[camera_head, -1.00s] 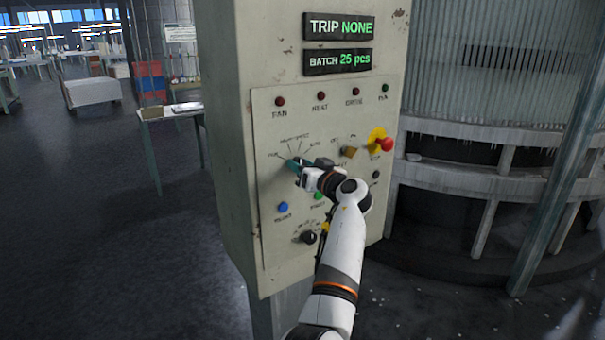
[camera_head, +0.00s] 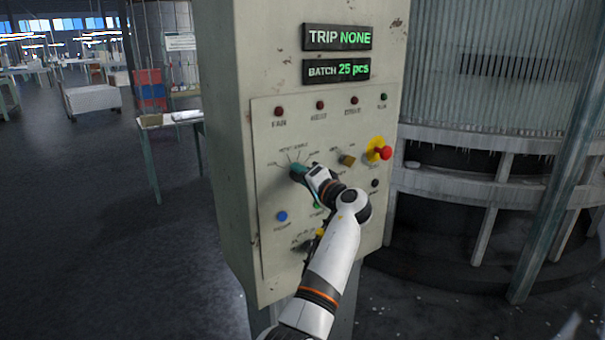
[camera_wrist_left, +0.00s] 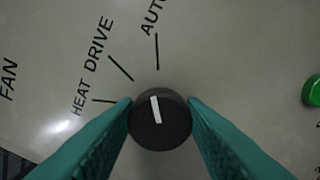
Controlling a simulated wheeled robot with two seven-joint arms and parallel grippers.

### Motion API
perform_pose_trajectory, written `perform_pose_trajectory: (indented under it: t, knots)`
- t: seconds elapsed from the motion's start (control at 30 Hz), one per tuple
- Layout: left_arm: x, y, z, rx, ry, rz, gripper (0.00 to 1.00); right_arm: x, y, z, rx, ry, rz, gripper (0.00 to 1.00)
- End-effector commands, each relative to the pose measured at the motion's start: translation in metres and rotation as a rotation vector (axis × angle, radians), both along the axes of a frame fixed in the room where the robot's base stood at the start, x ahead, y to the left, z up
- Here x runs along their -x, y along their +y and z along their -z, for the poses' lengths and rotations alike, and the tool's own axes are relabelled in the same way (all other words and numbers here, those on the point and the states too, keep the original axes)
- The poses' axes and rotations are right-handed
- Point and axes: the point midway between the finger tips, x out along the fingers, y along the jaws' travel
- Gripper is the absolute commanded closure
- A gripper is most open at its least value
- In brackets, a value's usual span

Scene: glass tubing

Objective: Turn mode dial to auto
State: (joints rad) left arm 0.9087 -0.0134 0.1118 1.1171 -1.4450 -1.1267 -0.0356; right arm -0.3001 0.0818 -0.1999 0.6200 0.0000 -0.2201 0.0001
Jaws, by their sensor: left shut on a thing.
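The mode dial (camera_wrist_left: 160,120) is a black round knob with a white pointer line, seen in the left wrist view. The teal fingers of my left gripper (camera_wrist_left: 160,126) are shut on it from both sides. The white line points up and slightly left, close to the direction of the AUTO tick (camera_wrist_left: 157,51). DRIVE, HEAT and FAN labels lie further left around the dial. In the head view my left gripper (camera_head: 299,172) is at the dial scale on the panel (camera_head: 266,235) and hides the dial. My right gripper is out of view.
A green button (camera_wrist_left: 313,91) is right of the dial. The displays read TRIP NONE (camera_head: 338,38) and BATCH 25 pcs (camera_head: 337,70).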

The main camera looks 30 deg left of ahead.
Motion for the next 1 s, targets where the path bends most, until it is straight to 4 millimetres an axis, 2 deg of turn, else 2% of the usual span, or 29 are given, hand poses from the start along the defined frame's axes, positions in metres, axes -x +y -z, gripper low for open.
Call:
perform_pose_trajectory:
  t: [0.3, 0.87, 0.9, 1.0]
  knots:
    - [-0.0001, 0.0009, -0.0025, -0.052, 0.116, -0.001, 0.85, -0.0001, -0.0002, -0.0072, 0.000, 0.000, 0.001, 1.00]
    - [-0.0003, 0.0007, -0.0025, -0.065, 0.142, -0.001, 0.85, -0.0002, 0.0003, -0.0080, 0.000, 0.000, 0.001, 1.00]
    - [-0.0002, 0.0008, -0.0024, -0.064, 0.141, 0.000, 0.58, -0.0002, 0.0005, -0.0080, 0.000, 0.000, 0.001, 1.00]
    - [-0.0002, 0.0006, -0.0019, -0.063, 0.141, 0.000, 0.41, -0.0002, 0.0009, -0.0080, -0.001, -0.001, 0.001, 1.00]
